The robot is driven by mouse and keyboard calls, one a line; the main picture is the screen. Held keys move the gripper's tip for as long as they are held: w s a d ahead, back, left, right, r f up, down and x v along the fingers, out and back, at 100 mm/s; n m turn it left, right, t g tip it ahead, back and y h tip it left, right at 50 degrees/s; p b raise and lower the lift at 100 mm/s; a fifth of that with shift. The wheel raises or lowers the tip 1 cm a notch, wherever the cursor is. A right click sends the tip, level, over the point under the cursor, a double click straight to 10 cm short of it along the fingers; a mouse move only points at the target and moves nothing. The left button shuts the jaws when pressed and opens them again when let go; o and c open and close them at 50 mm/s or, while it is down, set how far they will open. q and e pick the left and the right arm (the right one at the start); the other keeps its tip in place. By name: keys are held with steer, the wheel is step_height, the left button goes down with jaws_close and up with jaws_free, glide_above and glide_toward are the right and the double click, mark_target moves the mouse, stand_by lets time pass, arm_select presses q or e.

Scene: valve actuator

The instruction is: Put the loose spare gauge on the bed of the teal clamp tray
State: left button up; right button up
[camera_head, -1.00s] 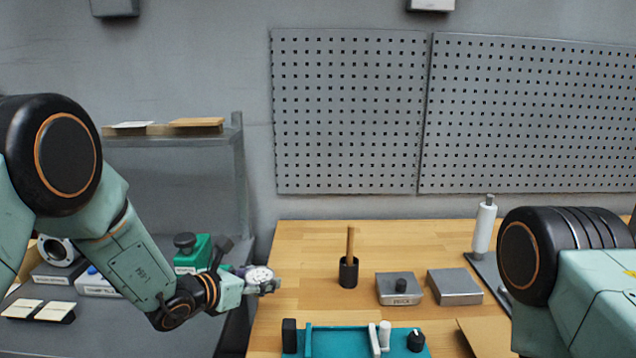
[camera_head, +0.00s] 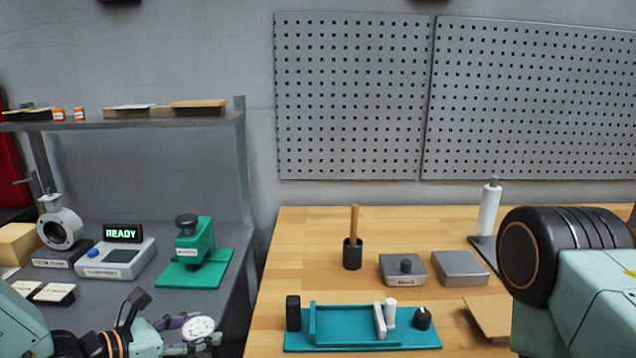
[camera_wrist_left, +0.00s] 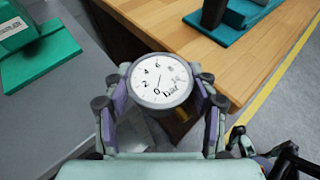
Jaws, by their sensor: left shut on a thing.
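The spare gauge (camera_head: 198,327) has a round white dial with a grey rim. In the left wrist view the gauge (camera_wrist_left: 160,80) sits between the two fingers of my left gripper (camera_wrist_left: 160,95), which is shut on it. In the head view my left gripper (camera_head: 190,338) holds it low at the left, near the gap between the grey bench and the wooden table. The teal clamp tray (camera_head: 350,338) lies on the wooden table to the right of the gauge. Its bed looks empty. My right gripper is not in view.
A black post (camera_head: 293,313) stands at the tray's left end, and a white lever (camera_head: 391,313) and black knob (camera_head: 422,318) at its right. Behind are a black cup with a stick (camera_head: 352,253) and grey blocks (camera_head: 459,267). A green press (camera_head: 195,250) stands on the grey bench.

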arm_select(q)
steer(key=s+d+f+m+g+h+b, duration=0.1)
steer(key=s+d+m+g+h+b, duration=0.1)
steer(key=s, duration=0.9)
steer(key=shift+s+d+m+g+b, duration=0.35)
steer(key=shift+d+m+b, duration=0.25)
steer(key=shift+d, duration=0.5)
steer(key=shift+w, duration=0.1)
